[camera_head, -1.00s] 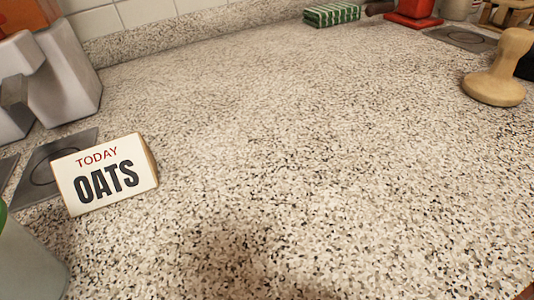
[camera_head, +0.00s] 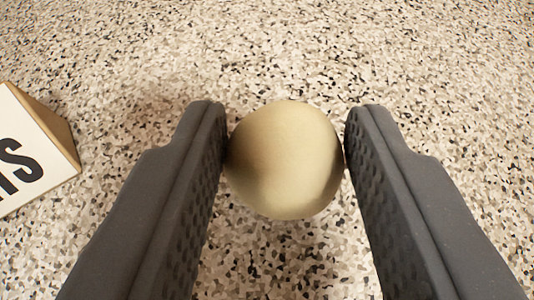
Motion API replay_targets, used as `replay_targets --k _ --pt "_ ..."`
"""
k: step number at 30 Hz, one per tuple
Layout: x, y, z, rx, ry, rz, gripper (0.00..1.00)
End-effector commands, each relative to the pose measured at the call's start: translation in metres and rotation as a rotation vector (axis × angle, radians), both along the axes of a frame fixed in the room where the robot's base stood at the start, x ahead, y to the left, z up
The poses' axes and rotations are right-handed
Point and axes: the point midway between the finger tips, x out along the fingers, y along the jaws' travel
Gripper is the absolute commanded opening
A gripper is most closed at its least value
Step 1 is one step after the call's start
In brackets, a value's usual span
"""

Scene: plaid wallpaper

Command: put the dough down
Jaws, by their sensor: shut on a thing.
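The dough (camera_head: 284,160) is a smooth, pale beige ball in the middle of the view. My gripper (camera_head: 285,150) has one dark grey finger on each side of it, shut on the dough. The speckled countertop (camera_head: 290,50) fills the view behind and below the ball. A soft shadow lies on the counter around the fingers. I cannot tell whether the dough touches the counter or hangs above it.
A white sign (camera_head: 25,155) with a wooden edge stands at the left, partly cut off by the picture's edge. The counter beyond the dough and to the right is clear.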

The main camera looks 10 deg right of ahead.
Motion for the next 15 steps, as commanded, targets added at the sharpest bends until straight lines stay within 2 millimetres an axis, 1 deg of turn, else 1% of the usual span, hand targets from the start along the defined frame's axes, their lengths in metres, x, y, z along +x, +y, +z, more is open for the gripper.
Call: replay_targets --k 1,5,15 --pt "-0.001 0.0 -0.012 0.003 0.003 0.0 0.14" --pt "-0.001 -0.001 -0.028 0.002 0.001 -0.003 0.14" --pt "0.0 -0.001 -0.03 0.001 -0.001 -0.002 0.14"
